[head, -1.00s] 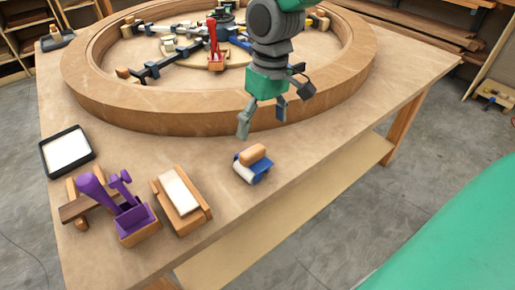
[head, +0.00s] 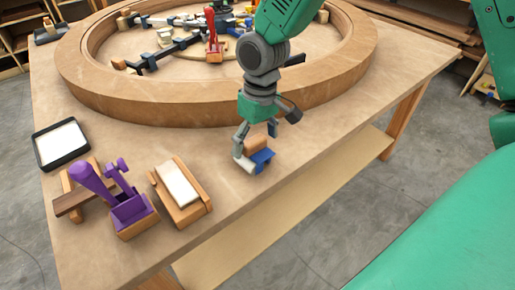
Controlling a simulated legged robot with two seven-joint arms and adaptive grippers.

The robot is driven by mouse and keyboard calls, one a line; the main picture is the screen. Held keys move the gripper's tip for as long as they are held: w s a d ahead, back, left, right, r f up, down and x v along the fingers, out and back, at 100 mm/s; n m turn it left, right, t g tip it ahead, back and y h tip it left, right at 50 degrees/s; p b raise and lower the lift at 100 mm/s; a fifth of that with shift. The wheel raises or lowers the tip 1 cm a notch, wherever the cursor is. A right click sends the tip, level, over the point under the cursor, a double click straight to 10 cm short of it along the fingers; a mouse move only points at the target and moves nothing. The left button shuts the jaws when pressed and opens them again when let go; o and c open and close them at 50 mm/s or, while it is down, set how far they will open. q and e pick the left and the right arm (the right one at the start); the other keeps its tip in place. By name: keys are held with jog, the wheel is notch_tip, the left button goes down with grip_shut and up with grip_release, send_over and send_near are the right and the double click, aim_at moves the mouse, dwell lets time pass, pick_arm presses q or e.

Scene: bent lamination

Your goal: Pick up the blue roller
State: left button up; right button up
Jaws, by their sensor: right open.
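The blue roller (head: 262,159) has a blue body and a tan wooden part (head: 257,143) on top. It sits on the wooden table near the front edge, right of the middle. My right gripper (head: 256,147) is open and points down directly over the roller. Its fingers are around or just beside the wooden part, and one finger covers the roller's left side. I cannot tell whether the fingers touch it. My left gripper is not in view.
A large wooden ring (head: 180,110) with clamps inside stands behind the roller. To the left are a wooden block with a white pad (head: 178,184), a purple tool holder (head: 128,207) and a black-rimmed white tray (head: 61,146). The table's front edge is close to the roller.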

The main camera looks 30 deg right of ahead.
aim_at(253, 139)
jog(key=shift+w+a+f, duration=0.1)
jog(key=shift+a+f, duration=0.25)
jog(key=shift+f, duration=0.3)
jog(key=shift+a+f, duration=0.35)
jog(key=shift+f, duration=0.25)
jog(key=shift+d, duration=0.3)
jog(key=shift+c, duration=1.2)
jog(key=shift+d+f, duration=0.1)
jog(key=shift+d, duration=0.35)
jog(key=c, duration=1.3)
jog(key=shift+a, duration=0.25)
jog(key=shift+a+r, duration=0.15)
jog(key=shift+r, duration=0.2)
jog(key=r, duration=0.3)
jog(key=r+p, duration=0.1)
jog(key=r, duration=0.5)
jog(key=shift+d+r+p, duration=0.1)
jog(key=shift+d+p, duration=0.15)
jog(key=shift+p, duration=0.15)
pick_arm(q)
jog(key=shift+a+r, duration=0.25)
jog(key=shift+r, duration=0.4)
pick_arm(e)
jog(key=shift+a+r, duration=0.1)
jog(key=shift+r, duration=0.05)
jog(key=shift+a, duration=0.1)
